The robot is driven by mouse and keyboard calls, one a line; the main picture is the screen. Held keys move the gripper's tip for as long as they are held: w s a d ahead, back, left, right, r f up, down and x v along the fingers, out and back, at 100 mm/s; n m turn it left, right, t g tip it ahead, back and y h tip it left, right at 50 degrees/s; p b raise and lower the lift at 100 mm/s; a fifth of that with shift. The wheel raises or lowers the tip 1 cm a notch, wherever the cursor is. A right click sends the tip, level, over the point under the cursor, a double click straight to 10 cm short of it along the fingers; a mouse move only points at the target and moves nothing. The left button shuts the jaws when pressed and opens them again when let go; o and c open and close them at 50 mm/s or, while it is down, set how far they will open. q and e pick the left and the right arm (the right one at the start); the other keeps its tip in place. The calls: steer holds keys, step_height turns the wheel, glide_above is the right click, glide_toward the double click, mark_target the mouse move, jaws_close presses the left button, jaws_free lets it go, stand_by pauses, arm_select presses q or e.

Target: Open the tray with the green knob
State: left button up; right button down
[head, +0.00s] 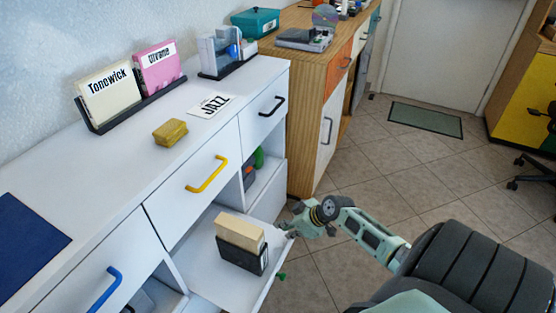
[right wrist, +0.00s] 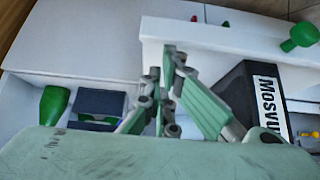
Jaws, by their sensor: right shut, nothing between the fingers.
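The white tray (head: 215,278) with the green knob (head: 282,276) stands pulled out from the lower part of the white cabinet. The knob sits on its front face and also shows at the upper right of the right wrist view (right wrist: 300,38). A black holder (head: 240,256) with cream sleeves stands on the tray; its label starts "Mosvu" in the right wrist view (right wrist: 268,105). My right gripper (head: 288,228) is shut and empty at the tray's right side edge, away from the knob. I cannot tell whether it touches the edge. My left gripper is not in view.
Drawers with yellow (head: 207,175), blue (head: 105,290) and black (head: 272,107) handles are closed. An open compartment beside the tray holds a green item (head: 259,158). The countertop carries disc holders, a small yellow box (head: 171,132) and a JAZZ card. Tiled floor right of the tray is free.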

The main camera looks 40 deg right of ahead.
steer(key=shift+s+d, duration=0.2)
steer(key=shift+s, duration=0.2)
steer(key=shift+s+d+r, duration=0.1)
steer(key=shift+s+r, duration=0.05)
steer(key=shift+s, duration=0.05)
steer(key=v, duration=1.1)
steer(key=shift+r, duration=0.25)
steer(key=shift+s, duration=0.1)
